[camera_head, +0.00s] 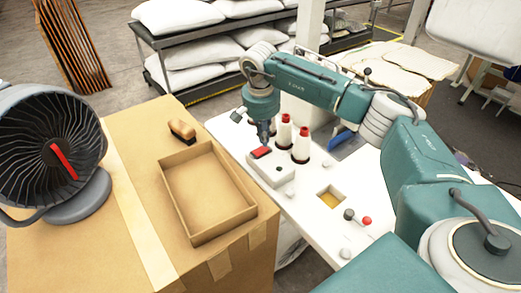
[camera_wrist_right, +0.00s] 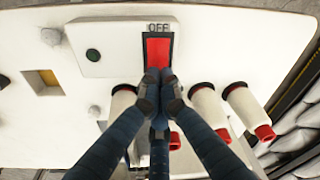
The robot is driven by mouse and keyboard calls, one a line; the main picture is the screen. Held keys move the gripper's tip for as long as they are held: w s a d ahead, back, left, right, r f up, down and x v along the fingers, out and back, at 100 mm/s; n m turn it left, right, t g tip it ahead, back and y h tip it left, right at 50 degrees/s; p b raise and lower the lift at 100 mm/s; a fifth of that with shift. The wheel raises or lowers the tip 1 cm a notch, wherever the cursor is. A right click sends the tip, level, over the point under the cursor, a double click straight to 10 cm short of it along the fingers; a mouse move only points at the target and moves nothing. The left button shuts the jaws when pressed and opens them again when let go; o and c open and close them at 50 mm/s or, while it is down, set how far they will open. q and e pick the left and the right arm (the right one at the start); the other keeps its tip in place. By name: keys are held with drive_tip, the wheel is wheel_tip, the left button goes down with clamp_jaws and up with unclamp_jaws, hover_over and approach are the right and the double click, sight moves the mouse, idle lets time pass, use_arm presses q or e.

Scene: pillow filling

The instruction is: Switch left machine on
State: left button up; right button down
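A white machine top (camera_head: 318,212) carries a white box (camera_head: 268,173) with a red rocker switch (camera_head: 261,152) on it. In the right wrist view the red switch (camera_wrist_right: 158,52) has the word OFF at its upper end. My right gripper (camera_head: 266,144) points down at the switch. Its fingertips (camera_wrist_right: 159,88) are together, hold nothing, and overlap the lower end of the switch in the wrist view. I cannot tell whether they touch it. The left gripper is not in view.
Thread spools (camera_head: 301,145) stand close beside the switch box. A cardboard box with an open tray (camera_head: 212,236), a brush (camera_head: 182,130) and a fan (camera_head: 55,150) are at the left. Shelves with white pillows (camera_head: 190,79) stand behind.

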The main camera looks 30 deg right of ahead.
drive_tip(key=shift+f+b, duration=0.55)
drive_tip(key=shift+f, duration=0.45)
drive_tip(key=shift+r, duration=0.1)
idle(0.3)
drive_tip(key=shift+r+p, duration=2.45)
drive_tip(key=shift+r, duration=1.05)
drive_tip(key=shift+f, duration=0.1)
